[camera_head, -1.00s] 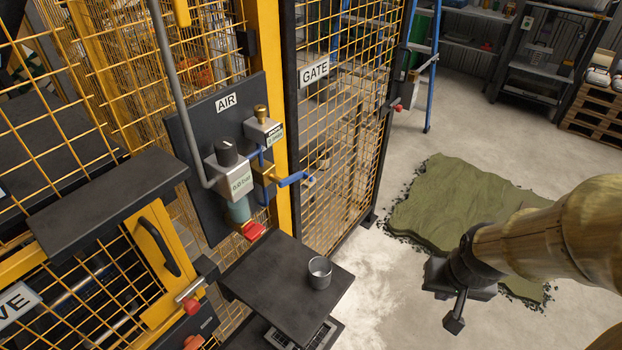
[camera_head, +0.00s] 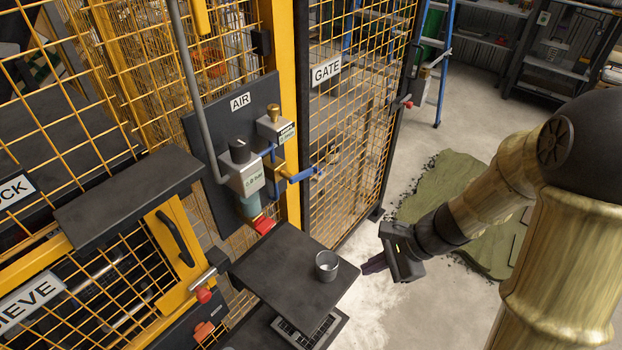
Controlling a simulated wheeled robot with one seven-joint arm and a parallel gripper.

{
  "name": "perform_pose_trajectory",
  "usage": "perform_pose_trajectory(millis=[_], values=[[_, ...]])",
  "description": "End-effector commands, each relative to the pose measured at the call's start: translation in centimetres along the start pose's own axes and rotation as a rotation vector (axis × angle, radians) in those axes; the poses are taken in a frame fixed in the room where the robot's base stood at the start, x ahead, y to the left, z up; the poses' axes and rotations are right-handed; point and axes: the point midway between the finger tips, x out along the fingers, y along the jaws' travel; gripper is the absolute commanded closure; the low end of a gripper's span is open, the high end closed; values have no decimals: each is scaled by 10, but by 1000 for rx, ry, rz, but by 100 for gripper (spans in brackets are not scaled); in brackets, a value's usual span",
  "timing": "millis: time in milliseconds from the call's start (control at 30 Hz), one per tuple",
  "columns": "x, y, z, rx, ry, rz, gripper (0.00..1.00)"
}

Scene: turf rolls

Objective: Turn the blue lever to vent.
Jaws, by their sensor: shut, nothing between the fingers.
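The blue lever (camera_head: 301,175) sticks out to the right from a valve on the dark panel marked AIR (camera_head: 240,101). It lies roughly level, in front of the yellow post. A grey regulator block (camera_head: 246,178) with a black knob is just left of it, and a brass-topped block (camera_head: 276,128) sits above it. My gripper (camera_head: 374,266) is shut and empty. It is to the right of and lower than the lever in the picture, clear of it, pointing left. The fingers are dark and small here.
A dark shelf (camera_head: 285,283) with a grey cup (camera_head: 327,265) juts out below the lever, left of my gripper. The mesh gate (camera_head: 350,130) stands behind the lever. A green turf sheet (camera_head: 455,190) lies on the floor behind my arm.

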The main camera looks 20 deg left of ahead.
Motion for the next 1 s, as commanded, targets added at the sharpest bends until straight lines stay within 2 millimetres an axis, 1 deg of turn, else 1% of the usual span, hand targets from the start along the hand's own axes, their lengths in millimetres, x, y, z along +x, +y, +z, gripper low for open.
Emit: perform_pose_trajectory(millis=[33,100,167,200,267,300,400,500,633,1000], values=[[5,-14,8,91,-61,-31,100],[12,-35,17,219,-145,-82,100],[17,-53,24,329,-218,-127,100],[19,-66,27,400,-267,-158,100],[22,-86,30,510,-339,-206,100],[23,-99,31,578,-387,-239,100],[25,-129,29,731,-492,-314,100],[24,-149,25,837,-564,-373,100],[24,-160,21,893,-605,-408,100],[25,-161,21,895,-606,-410,100]])
